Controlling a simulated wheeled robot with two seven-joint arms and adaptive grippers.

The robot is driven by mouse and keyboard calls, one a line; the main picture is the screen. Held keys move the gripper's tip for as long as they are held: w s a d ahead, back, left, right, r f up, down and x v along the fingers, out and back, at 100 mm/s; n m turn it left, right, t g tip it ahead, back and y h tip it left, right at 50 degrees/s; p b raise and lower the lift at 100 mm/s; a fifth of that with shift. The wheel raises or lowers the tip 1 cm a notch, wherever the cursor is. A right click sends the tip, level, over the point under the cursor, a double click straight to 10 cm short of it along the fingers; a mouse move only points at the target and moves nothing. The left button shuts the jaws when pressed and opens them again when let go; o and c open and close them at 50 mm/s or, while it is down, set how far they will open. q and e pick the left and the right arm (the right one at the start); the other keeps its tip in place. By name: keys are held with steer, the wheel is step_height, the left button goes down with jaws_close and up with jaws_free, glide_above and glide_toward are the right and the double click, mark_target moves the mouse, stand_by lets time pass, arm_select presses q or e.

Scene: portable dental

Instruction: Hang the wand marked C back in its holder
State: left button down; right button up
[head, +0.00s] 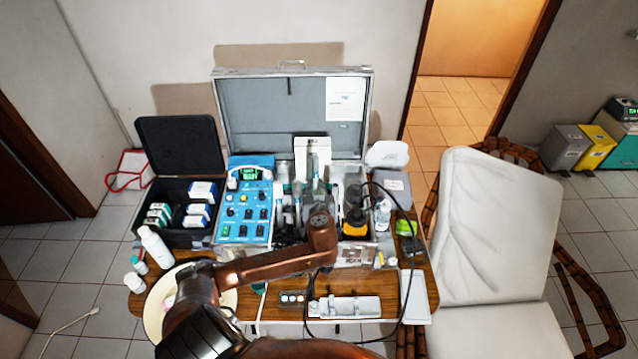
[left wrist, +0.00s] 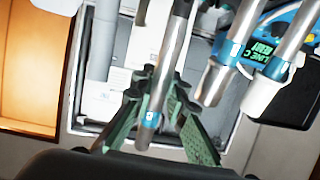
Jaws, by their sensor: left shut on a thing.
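My left gripper (head: 316,188) reaches over the open case (head: 222,110) from the front. In the left wrist view its green fingers (left wrist: 152,105) are shut on a silver wand (left wrist: 172,62) with a blue band near its lower end. Two more silver wands (left wrist: 223,62) (left wrist: 286,48) show to the right, apart from the held one. I cannot read a letter C on the held wand, and its holder cannot be made out behind my arm and fingers. My right gripper is not in view.
A blue control unit (head: 246,205) stands left of the wands, and a dark box (head: 180,150) of small packs beyond it. Bottles (head: 155,248) and a round dish (head: 158,300) are at left. A black cable (head: 412,285) loops at right. A tray (head: 345,307) lies in front.

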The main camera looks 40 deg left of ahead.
arm_select(q)
steer(key=shift+s+f+b, duration=0.15)
steer(key=shift+f+b, duration=0.15)
steer(key=shift+f, duration=0.35)
steer(key=shift+r, duration=0.15)
steer(key=shift+d, duration=0.15)
steer(key=shift+s+d+f, duration=0.15)
steer(key=shift+d+f, duration=0.05)
steer(key=shift+f, duration=0.1)
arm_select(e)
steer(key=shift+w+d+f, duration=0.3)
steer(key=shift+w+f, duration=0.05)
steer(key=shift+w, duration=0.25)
arm_select(q)
steer(key=shift+f, duration=0.1)
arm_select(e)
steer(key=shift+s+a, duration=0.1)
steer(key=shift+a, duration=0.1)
arm_select(q)
steer(key=shift+f, duration=0.2)
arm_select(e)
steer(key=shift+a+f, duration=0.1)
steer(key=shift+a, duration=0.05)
